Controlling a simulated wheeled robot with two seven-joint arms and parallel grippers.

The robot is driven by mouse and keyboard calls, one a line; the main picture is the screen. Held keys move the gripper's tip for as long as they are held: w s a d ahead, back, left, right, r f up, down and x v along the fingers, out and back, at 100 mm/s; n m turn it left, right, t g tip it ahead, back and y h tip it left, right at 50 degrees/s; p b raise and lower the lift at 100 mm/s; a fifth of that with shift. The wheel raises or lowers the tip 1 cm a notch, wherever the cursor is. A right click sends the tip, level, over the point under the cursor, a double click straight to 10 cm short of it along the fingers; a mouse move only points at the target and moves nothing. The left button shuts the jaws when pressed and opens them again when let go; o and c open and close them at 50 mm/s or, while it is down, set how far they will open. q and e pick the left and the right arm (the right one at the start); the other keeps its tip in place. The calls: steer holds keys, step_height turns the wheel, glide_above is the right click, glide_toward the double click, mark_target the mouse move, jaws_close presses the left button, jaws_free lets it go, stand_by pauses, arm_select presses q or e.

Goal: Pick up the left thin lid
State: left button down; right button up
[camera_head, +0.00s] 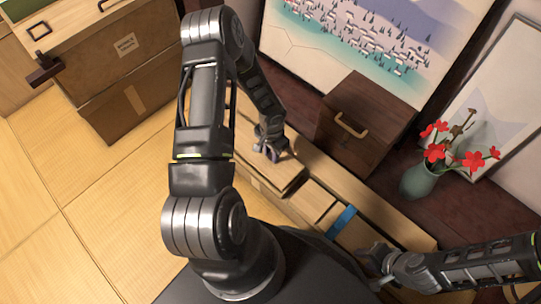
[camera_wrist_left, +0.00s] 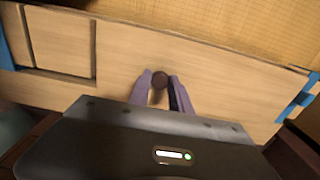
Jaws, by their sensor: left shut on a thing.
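The left thin lid (camera_head: 283,178) is a flat pale wooden panel on the long low wooden box, partly hidden by my left arm in the head view. In the left wrist view the lid (camera_wrist_left: 120,60) shows a small round dark knob (camera_wrist_left: 159,80). My left gripper (camera_head: 271,151) is over the lid, its two purple fingers (camera_wrist_left: 160,92) shut on the knob. I cannot tell whether the lid is raised off the box. My right gripper (camera_head: 378,260) is at the box's near right end; its fingers are too small to read.
A blue strip (camera_head: 341,222) crosses the box right of the lid. A dark wooden chest (camera_head: 362,125) stands behind it, and a green vase (camera_head: 418,181) with red flowers at the right. Brown boxes (camera_head: 130,100) stand at upper left. The tatami floor (camera_head: 80,220) at left is clear.

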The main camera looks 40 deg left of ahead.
arm_select(q)
step_height(320, 180, up, 6)
steer(key=shift+f+p, duration=0.15)
steer(key=shift+p, duration=0.55)
